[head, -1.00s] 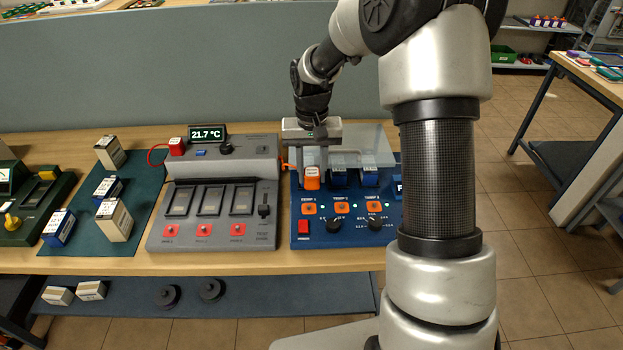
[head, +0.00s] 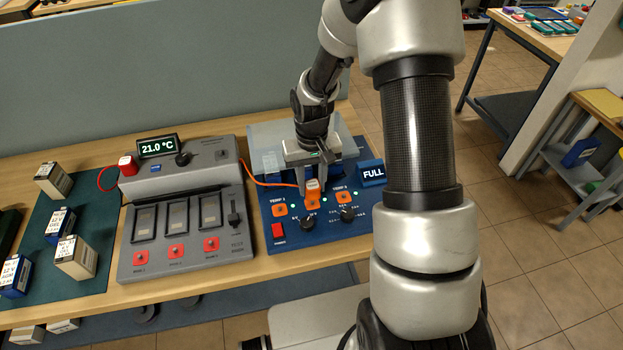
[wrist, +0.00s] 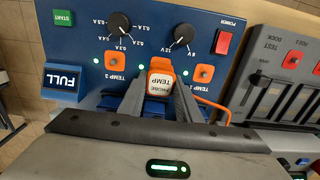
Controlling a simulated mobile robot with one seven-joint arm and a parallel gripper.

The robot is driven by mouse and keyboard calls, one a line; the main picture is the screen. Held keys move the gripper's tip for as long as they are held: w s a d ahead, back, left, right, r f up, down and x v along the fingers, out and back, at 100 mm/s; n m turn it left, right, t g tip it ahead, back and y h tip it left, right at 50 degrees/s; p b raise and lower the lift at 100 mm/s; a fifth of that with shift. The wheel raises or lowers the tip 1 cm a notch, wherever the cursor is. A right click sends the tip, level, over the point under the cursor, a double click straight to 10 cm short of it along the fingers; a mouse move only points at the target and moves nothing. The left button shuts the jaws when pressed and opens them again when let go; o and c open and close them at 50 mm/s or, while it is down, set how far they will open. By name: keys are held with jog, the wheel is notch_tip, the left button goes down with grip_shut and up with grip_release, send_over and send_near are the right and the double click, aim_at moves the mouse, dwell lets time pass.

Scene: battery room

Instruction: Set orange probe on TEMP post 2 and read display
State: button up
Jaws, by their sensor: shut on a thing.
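My gripper (head: 313,188) is shut on the orange probe (head: 312,186), whose white label shows between the fingers in the wrist view (wrist: 158,85). The probe is at the middle post, TEMP post 2 (head: 312,204), on the blue charger panel. The probe and fingers partly hide that post, and I cannot tell whether they touch. TEMP 1 post (head: 280,210) and TEMP 3 post (head: 344,197) are bare on either side. An orange cable runs left from the probe. The display (head: 157,146) on the grey test dock reads 21.0 °C.
The grey test dock (head: 240,243) stands left of the charger. A FULL sign (head: 372,173) stands at the charger's right, near my arm. Knobs (head: 347,214) and a red power switch (head: 278,230) are in front of the posts. Several batteries stand on a green mat (head: 98,211).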

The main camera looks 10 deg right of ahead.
aim_at(312, 183)
jog(key=shift+f+b, duration=0.65)
jog(key=shift+f, duration=0.75)
jog(key=shift+f+b, duration=0.65)
jog(key=shift+b, duration=0.1)
dwell(0.5)
jog(key=o, duration=0.9)
jog(key=shift+r+p, duration=2.6)
jog(key=shift+r, duration=2.95)
